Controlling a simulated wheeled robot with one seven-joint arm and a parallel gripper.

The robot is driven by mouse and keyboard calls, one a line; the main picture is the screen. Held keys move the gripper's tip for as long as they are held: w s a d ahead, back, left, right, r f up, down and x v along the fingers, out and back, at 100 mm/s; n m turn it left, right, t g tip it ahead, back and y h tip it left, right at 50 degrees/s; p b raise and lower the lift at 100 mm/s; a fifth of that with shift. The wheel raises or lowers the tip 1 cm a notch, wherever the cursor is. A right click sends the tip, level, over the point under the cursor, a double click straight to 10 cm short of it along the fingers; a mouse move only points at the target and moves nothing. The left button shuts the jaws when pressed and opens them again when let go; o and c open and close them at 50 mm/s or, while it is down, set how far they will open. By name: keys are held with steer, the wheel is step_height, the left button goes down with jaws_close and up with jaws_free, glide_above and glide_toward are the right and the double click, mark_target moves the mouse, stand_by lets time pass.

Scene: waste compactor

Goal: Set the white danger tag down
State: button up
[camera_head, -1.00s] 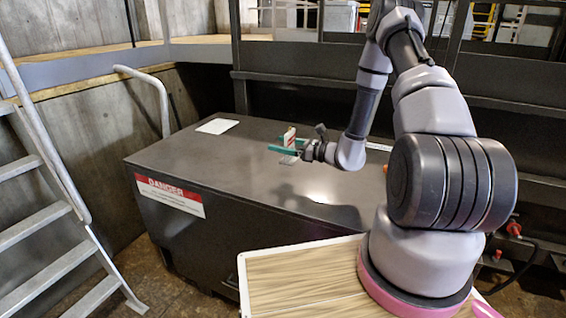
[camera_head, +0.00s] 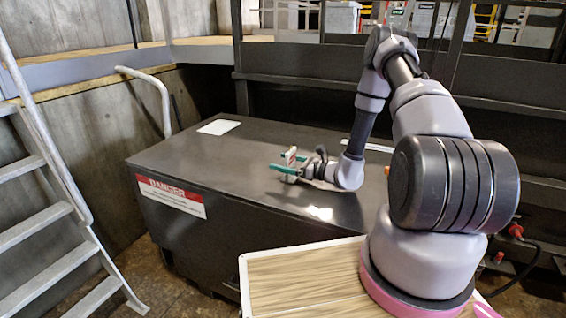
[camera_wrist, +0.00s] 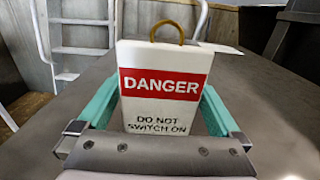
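The white danger tag (camera_wrist: 165,57) stands upright in the wrist view. It has a red DANGER band, the words DO NOT SWITCH ON and a brown loop on top. In the head view the tag (camera_head: 290,155) is small and partly hidden by my gripper (camera_head: 286,163). The teal fingers lie along both sides of the tag and appear shut on it. My gripper is low over the dark top of the compactor (camera_head: 230,160). Whether the tag's lower edge touches that top cannot be seen.
A white sheet (camera_head: 218,127) lies at the back left of the compactor top. A red and white danger label (camera_head: 170,195) is on its front. A grey ladder (camera_head: 45,180) and a curved handrail (camera_head: 160,95) stand to the left. The top left of my gripper is clear.

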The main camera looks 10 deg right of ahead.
steer(key=shift+r, duration=0.2)
steer(key=v, duration=1.2)
steer(key=s+a+r+n+g+h, duration=0.1)
steer(key=s+a+r+n+g, duration=0.1)
steer(key=s+r+n+g, duration=0.3)
steer(key=a+r+n+g, duration=0.2)
steer(key=a+r+n, duration=0.15)
steer(key=r, duration=0.45)
steer(key=s+a+r+n+g+h, duration=0.1)
steer(key=s+a+r+n+g, duration=0.1)
steer(key=s+r+n+g, duration=0.3)
steer(key=s+d+r+n+t+h, duration=0.2)
steer(key=s+r+n+t+h, duration=0.1)
steer(key=r, duration=0.7)
steer(key=s+d+r+n+t+h, duration=0.3)
steer(key=s+r+n+t+h, duration=0.1)
steer(key=s+r+h, duration=0.3)
step_height(320, 180, up, 3)
steer(key=s+t, duration=0.1)
steer(key=s, duration=0.1)
steer(key=shift+s+d+r+t+h, duration=0.2)
steer(key=shift+s+d+t+h, duration=0.1)
steer(key=shift+s, duration=0.1)
steer(key=shift+n, duration=0.25)
